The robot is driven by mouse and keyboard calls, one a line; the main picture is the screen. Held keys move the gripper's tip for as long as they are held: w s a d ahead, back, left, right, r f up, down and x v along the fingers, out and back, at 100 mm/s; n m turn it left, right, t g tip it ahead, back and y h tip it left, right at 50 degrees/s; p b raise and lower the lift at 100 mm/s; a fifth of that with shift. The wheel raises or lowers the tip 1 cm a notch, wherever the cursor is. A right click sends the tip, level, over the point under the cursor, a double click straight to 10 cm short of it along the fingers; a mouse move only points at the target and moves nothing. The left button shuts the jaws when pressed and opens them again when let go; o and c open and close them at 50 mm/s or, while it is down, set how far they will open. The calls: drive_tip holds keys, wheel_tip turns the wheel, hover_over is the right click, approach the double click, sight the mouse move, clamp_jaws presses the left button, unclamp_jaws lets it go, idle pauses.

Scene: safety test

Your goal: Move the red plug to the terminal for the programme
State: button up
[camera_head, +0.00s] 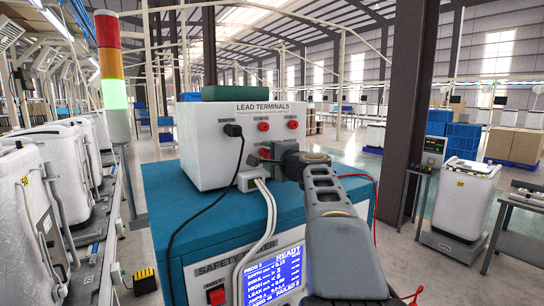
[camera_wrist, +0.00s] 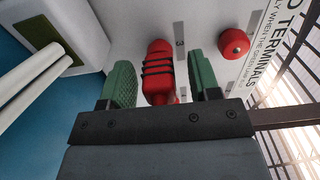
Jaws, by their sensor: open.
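The red plug (camera_wrist: 158,72), ringed with black bands, is between the green finger pads of my gripper (camera_wrist: 162,84) in the wrist view, with a gap visible on the right. My gripper is open around it. In the head view my gripper (camera_head: 270,156) is at the lower front of the white lead terminals box (camera_head: 215,150); the arm hides part of that area. The plug is at the panel beside a label that looks like 3; its seating is hidden. Red terminals show above, at left (camera_head: 263,126) and right (camera_head: 292,124). One terminal (camera_wrist: 235,43) shows in the wrist view.
A black plug (camera_head: 233,130) with a black lead is in the box's upper left. A grey connector (camera_head: 250,180) with white cables hangs close beside my gripper. A red lead (camera_head: 376,205) runs at right.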

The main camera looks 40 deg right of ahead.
drive_tip(key=s+b, duration=0.3)
drive_tip(key=s, duration=1)
drive_tip(key=shift+s+a+b, duration=0.4)
